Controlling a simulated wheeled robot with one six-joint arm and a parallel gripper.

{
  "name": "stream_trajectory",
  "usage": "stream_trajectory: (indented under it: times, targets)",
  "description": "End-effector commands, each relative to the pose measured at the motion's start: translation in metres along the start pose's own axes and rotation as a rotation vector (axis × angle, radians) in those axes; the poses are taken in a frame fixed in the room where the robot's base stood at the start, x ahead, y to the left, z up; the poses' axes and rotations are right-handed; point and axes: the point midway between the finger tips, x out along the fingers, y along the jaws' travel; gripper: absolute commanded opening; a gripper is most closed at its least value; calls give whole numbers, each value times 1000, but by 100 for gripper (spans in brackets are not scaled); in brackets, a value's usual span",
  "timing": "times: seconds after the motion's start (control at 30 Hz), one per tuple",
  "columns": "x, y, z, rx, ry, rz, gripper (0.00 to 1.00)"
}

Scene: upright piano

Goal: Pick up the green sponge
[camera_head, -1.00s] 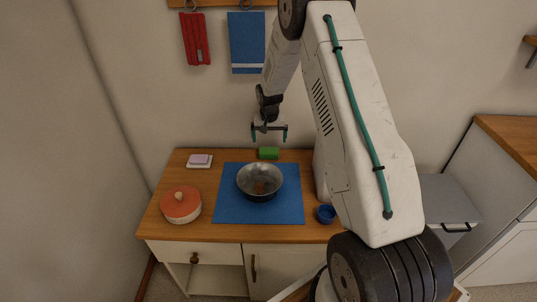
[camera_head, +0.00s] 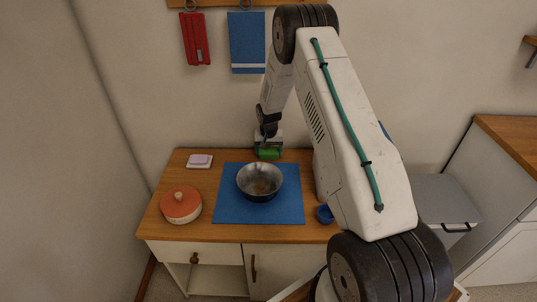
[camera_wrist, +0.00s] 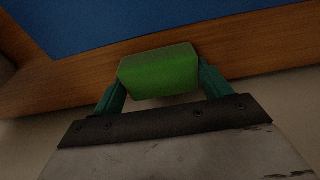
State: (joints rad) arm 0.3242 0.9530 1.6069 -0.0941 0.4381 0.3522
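The green sponge (camera_head: 268,154) is a small block at the back of the wooden counter, behind the blue mat. In the wrist view the sponge (camera_wrist: 160,73) sits between the two teal fingers of my gripper (camera_wrist: 160,80), one against each side. The fingers are drawn inward from the ends of the dark gripper bar, so my gripper looks shut on the sponge. In the head view my gripper (camera_head: 268,148) is down at the sponge and partly covers it. The sponge looks to be at counter height; its underside is hidden.
A metal bowl (camera_head: 260,182) stands on the blue mat (camera_head: 232,212). A red-lidded pot (camera_head: 181,205) and a pink block on a white dish (camera_head: 199,161) are to the left. A small blue cup (camera_head: 325,214) is at the right. The wall is close behind the sponge.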

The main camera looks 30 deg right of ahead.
Motion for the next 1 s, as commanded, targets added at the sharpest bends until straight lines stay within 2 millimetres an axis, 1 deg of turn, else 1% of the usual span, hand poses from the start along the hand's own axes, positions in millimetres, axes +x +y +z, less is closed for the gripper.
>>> stream_trajectory:
  times: [0.03,0.07,0.37,0.53,0.67,0.9,1.0]
  targets:
    - [0,0,0,0,0,0,58]
    - [0,0,0,0,0,0,55]
    - [-1,0,0,0,0,0,55]
    - [-10,0,3,0,0,0,55]
    - [-29,0,-1,1,3,-1,55]
    - [-84,0,-9,0,3,-1,55]
    - [-104,0,-12,0,3,-1,55]
